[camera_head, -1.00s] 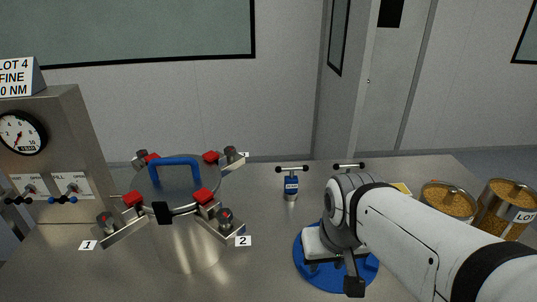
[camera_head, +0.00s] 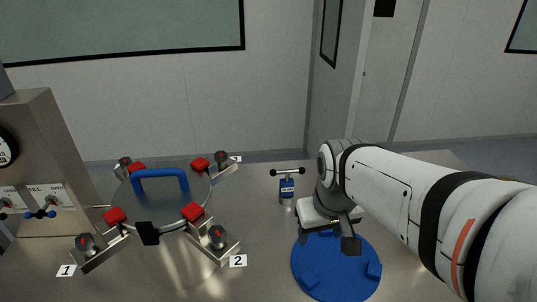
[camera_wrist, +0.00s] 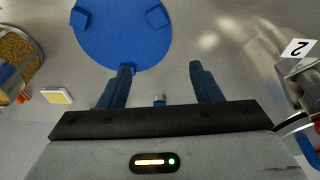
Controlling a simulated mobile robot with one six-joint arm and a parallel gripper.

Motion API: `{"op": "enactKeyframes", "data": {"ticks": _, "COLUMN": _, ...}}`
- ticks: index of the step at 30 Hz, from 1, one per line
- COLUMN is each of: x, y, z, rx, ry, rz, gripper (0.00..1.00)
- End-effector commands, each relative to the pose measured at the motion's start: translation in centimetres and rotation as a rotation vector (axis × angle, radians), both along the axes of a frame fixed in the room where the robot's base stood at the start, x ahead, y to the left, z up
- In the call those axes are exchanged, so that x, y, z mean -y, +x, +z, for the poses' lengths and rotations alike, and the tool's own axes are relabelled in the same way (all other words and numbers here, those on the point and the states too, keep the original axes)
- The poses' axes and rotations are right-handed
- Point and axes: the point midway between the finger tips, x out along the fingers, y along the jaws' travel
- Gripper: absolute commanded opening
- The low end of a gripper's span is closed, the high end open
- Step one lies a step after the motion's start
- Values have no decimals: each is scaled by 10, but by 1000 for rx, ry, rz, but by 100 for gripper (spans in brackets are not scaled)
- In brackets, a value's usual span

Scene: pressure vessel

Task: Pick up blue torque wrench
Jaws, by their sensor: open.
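The blue torque wrench (camera_head: 287,187) stands upright on the steel table, with a blue labelled body and a dark T-bar with round ends on top. My gripper (camera_head: 328,238) is to its right and nearer me, over the far part of a round blue base (camera_head: 337,270). In the wrist view my gripper (camera_wrist: 160,68) is open, its two dark fingers apart. A small pale metal piece shows low between them, mostly hidden by the gripper body; I cannot tell what it belongs to. The blue base (camera_wrist: 120,30) lies ahead of the fingertips.
A steel vessel with a blue handle (camera_head: 160,173) and red-tipped clamps stands left of the wrench, with number plate 2 (camera_head: 238,261) nearby. In the wrist view a jar of brown grains (camera_wrist: 18,52) and a yellow-topped block (camera_wrist: 57,97) lie left. Bare table surrounds the wrench.

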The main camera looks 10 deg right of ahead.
Motion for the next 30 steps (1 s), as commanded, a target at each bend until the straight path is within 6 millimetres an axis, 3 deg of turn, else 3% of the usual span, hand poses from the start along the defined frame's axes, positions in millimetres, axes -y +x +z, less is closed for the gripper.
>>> {"op": "enactKeyframes", "data": {"ticks": 3, "x": 1, "y": 48, "z": 19, "rx": -32, "ry": -23, "rz": 117, "gripper": 63}}
{"op": "enactKeyframes", "data": {"ticks": 9, "x": 2, "y": 139, "z": 30, "rx": -81, "ry": -64, "rz": 365, "gripper": 63}}
{"op": "enactKeyframes", "data": {"ticks": 14, "x": 2, "y": 210, "z": 19, "rx": -119, "ry": -88, "rz": 564, "gripper": 63}}
{"op": "enactKeyframes", "data": {"ticks": 18, "x": 2, "y": 268, "z": -3, "rx": -150, "ry": -101, "rz": 738, "gripper": 63}}
{"op": "enactKeyframes", "data": {"ticks": 24, "x": 2, "y": 328, "z": -43, "rx": -181, "ry": -113, "rz": 948, "gripper": 63}}
{"op": "enactKeyframes", "data": {"ticks": 30, "x": 2, "y": 355, "z": -70, "rx": -195, "ry": -114, "rz": 1061, "gripper": 63}}
